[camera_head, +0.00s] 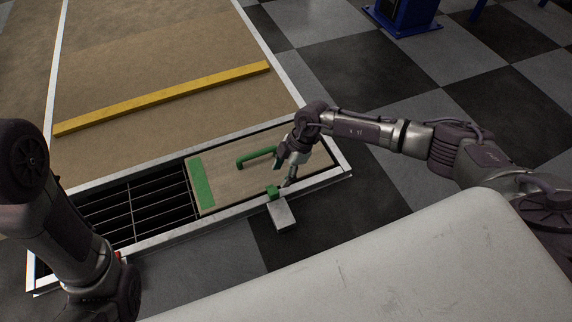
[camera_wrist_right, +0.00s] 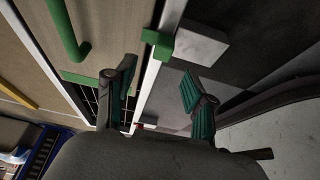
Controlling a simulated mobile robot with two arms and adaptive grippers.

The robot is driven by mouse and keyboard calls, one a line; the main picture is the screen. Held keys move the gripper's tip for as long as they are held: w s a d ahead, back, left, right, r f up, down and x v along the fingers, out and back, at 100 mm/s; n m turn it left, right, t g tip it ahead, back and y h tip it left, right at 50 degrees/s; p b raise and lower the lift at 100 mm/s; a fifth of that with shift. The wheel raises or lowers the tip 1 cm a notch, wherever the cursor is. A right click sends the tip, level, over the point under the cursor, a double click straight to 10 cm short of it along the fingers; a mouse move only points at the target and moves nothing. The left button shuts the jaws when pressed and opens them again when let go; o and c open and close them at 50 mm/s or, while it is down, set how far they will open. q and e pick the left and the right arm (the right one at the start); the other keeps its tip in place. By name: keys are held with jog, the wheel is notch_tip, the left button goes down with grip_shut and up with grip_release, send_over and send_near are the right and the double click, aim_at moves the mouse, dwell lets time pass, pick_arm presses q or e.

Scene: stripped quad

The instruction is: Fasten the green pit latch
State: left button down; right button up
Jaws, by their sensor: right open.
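The green latch (camera_head: 273,192) sits on the near pale rim of the pit, beside a light grey block (camera_head: 282,215). In the right wrist view the green latch (camera_wrist_right: 159,44) lies just beyond the fingertips, with the grey block (camera_wrist_right: 200,46) to its right. A wooden pit cover (camera_head: 225,178) has a green stripe and a green handle (camera_head: 257,157). My right gripper (camera_head: 284,172) is open and empty, close above the latch; contact cannot be told. The right wrist view shows its fingers (camera_wrist_right: 160,70) spread apart. My left arm shows at the left, but its gripper does not.
A dark barred grating (camera_head: 130,212) fills the pit left of the cover. A yellow bar (camera_head: 165,97) lies on the brown floor beyond. A blue stand (camera_head: 403,15) is at the far right. The checkered floor (camera_head: 350,60) between is clear.

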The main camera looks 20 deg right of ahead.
jog(key=shift+v, duration=1.65)
